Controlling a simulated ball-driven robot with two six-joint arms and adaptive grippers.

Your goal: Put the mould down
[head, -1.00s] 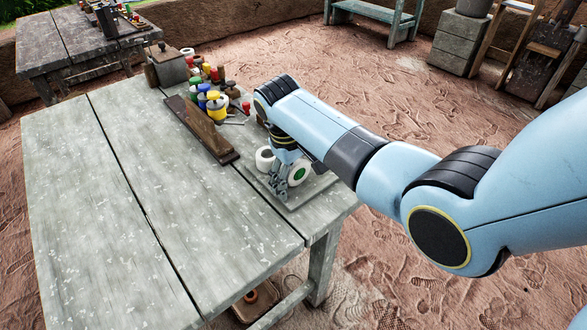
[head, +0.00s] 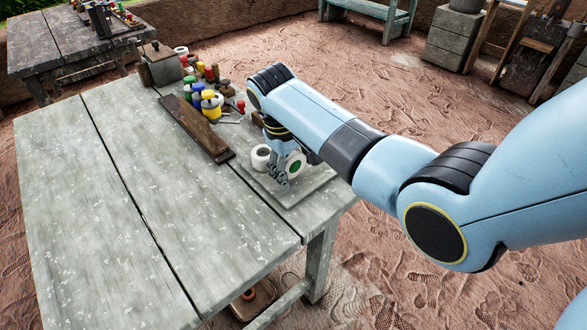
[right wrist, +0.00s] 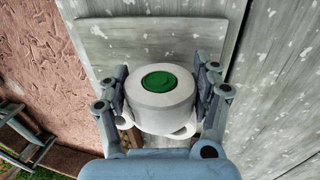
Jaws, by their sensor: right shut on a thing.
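The mould is a white round block with a green disc on its face (right wrist: 160,85). It also shows in the head view (head: 296,166). My right gripper (head: 280,181) is shut on it, with a finger on each side in the right wrist view (right wrist: 162,88). The mould is over a flat grey board (head: 302,190) near the table's right edge. I cannot tell whether it touches the board. A second white round piece (head: 261,157) stands just left of the gripper in the head view. My left gripper is not in view.
The board also shows in the right wrist view (right wrist: 105,30). A long brown wooden bar (head: 197,128), several coloured bottles (head: 208,100) and a grey lidded box (head: 163,64) are on the table farther back. The left part of the grey table (head: 90,200) is clear.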

